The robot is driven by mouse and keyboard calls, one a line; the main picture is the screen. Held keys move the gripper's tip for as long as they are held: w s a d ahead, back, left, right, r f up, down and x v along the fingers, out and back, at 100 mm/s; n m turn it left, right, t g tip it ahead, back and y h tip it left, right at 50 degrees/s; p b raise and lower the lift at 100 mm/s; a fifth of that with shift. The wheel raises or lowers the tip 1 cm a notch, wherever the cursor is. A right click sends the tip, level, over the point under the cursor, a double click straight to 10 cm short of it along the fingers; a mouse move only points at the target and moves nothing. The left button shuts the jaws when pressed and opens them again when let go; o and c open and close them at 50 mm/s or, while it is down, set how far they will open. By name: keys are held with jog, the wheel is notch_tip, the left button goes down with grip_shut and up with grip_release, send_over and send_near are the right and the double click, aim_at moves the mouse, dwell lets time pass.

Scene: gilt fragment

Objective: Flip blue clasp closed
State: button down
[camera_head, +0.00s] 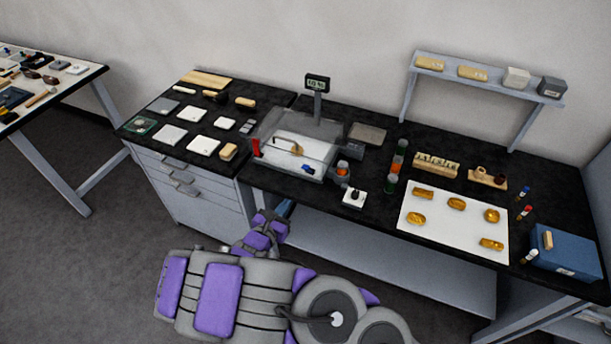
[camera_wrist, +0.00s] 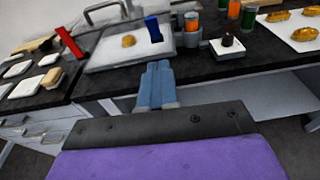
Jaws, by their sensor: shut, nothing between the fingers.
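The blue clasp (camera_wrist: 153,29) stands up at the right front of a pale tray in the wrist view, leaning slightly. In the head view the blue clasp (camera_head: 308,169) is small at the tray's front edge. A red clasp (camera_head: 256,147) stands up at the tray's left side; it also shows in the wrist view (camera_wrist: 69,42). A gold piece (camera_wrist: 128,40) lies on the tray (camera_head: 313,152) between the clasps. My gripper (camera_wrist: 158,68) is shut and empty, in front of the bench edge and apart from the blue clasp. In the head view my gripper (camera_head: 286,208) is partly hidden by the arm.
A clear cover and a handle are at the tray; their exact position is hard to tell. An orange-topped jar (camera_head: 342,170) and a white block with a black knob (camera_head: 354,197) stand close right. A white mat (camera_head: 440,227) with several gold pieces lies farther right.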

jog(key=shift+a, duration=0.8)
jog(key=b, duration=0.2)
send_near(307, 168)
jog(key=w+f, duration=0.3)
jog(key=f, duration=0.2)
jog(key=w+r, duration=0.1)
jog(key=w+d+r, duration=0.1)
jog(key=w, duration=0.1)
jog(key=shift+d+r, duration=0.15)
jog(key=shift+d, duration=0.05)
jog(key=shift+w, duration=0.1)
